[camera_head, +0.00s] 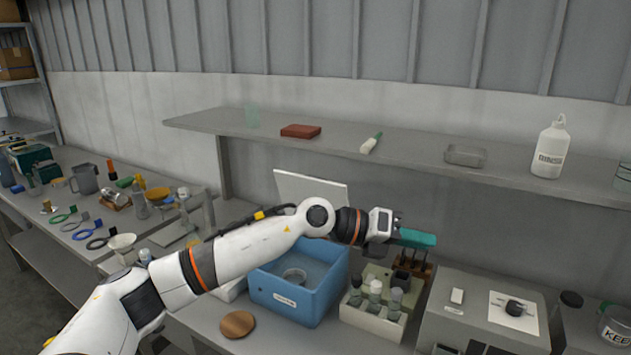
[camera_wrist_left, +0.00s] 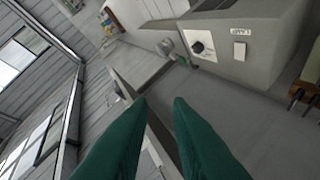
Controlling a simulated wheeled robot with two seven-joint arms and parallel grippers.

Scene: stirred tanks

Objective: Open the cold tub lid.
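The blue tub (camera_head: 281,302) stands on the bench in the head view, with a small white label on its front. Its top is uncovered, and a round clear dish (camera_head: 294,276) shows inside. A pale flat panel (camera_head: 308,187) stands tilted up behind the tub and looks like its lid; my left arm hides where they would join. My left gripper (camera_head: 418,238) is right of the tub and above the bench, apart from tub and panel. In the left wrist view its teal fingers (camera_wrist_left: 160,101) are apart with nothing between them.
A cork disc (camera_head: 237,324) lies in front. A shelf (camera_head: 400,165) runs along the wall behind.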

